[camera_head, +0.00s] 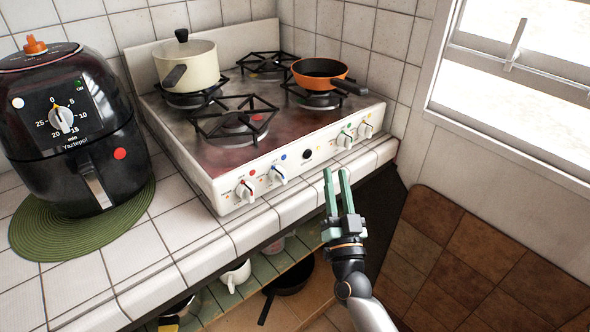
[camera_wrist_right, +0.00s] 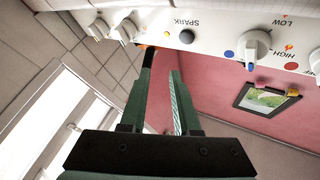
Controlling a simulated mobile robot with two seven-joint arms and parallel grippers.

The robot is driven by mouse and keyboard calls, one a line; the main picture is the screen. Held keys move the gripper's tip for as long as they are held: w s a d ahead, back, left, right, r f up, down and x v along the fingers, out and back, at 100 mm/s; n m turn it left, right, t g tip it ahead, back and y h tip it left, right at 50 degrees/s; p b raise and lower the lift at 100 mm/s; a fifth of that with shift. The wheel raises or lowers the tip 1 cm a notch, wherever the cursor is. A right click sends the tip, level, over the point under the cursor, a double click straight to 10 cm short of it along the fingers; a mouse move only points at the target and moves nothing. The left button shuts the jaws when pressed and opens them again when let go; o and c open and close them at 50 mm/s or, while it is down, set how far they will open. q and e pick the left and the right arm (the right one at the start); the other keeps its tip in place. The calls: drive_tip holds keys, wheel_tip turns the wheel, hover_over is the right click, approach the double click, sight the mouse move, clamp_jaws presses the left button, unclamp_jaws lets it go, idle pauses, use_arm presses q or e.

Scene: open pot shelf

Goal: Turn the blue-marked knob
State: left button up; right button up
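The blue-marked knob (camera_head: 278,174) is a white knob on the stove's front panel, second from the left, with a blue dot above it. In the right wrist view the knob (camera_wrist_right: 255,44) is at upper right, beside its blue dot. My right gripper (camera_head: 337,176) is in front of the panel, to the right of this knob and apart from it. Its two green fingers are parted with nothing between them; the gap also shows in the right wrist view (camera_wrist_right: 161,70). My left gripper is not in view.
The panel also has a red-marked knob (camera_head: 245,190), a black spark button (camera_head: 307,154), and green-marked (camera_head: 344,139) and orange-marked (camera_head: 365,129) knobs. A cream pot (camera_head: 199,67) and orange pan (camera_head: 320,74) stand on burners. A black air fryer (camera_head: 70,125) stands left.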

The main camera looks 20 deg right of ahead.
sight(285, 179)
drive_tip(key=o, duration=0.3)
drive_tip(key=y, duration=0.2)
drive_tip(key=s+m+y, duration=0.1)
drive_tip(key=shift+s+a+g+y, duration=0.1)
drive_tip(key=shift+s+g+y, duration=0.05)
drive_tip(key=shift+g+y, duration=0.25)
drive_tip(key=o, duration=0.3)
drive_tip(key=s+a+g+y, duration=0.1)
drive_tip(key=s+y, duration=0.1)
drive_tip(key=s+a+m+g+y, duration=0.1)
drive_tip(key=s+a+y, duration=0.1)
drive_tip(key=y, duration=0.1)
drive_tip(key=s+a+m+g+y, duration=0.1)
drive_tip(key=s+g+y, duration=0.1)
drive_tip(key=shift+s+a+r, duration=0.15)
drive_tip(key=shift+a+r, duration=0.2)
drive_tip(key=shift+a, duration=0.05)
drive_tip(key=shift+m+g+y, duration=0.3)
drive_tip(key=shift+y, duration=0.2)
drive_tip(key=x, duration=1.1)
drive_tip(key=shift+a, duration=0.45)
drive_tip(key=shift+c, duration=0.2)
drive_tip(key=shift+f, duration=0.1)
clamp_jaws()
